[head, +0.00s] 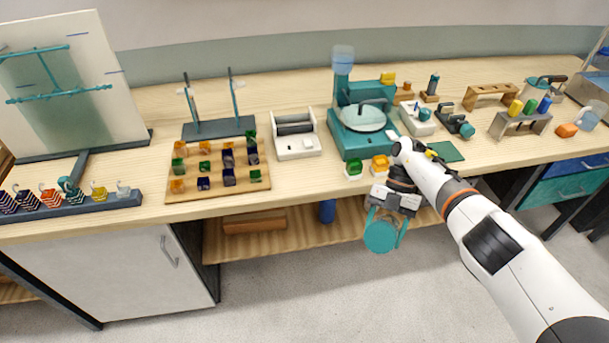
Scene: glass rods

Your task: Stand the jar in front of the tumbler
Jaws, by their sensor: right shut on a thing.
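My right gripper (388,226) hangs in front of the bench's front edge, above the floor. It is shut on a round teal thing (380,238), which looks like the jar seen from its teal end. The rest of this thing is hidden by the gripper. A clear bluish glass (592,114), which looks like the tumbler, stands at the far right of the bench. The held thing is well to the left of this glass and apart from it. My left gripper is out of view.
A grey rack (520,124) with coloured cylinders stands further left. A teal machine (352,137) is at mid-bench. A wooden board (217,187) with small blocks is on the left.

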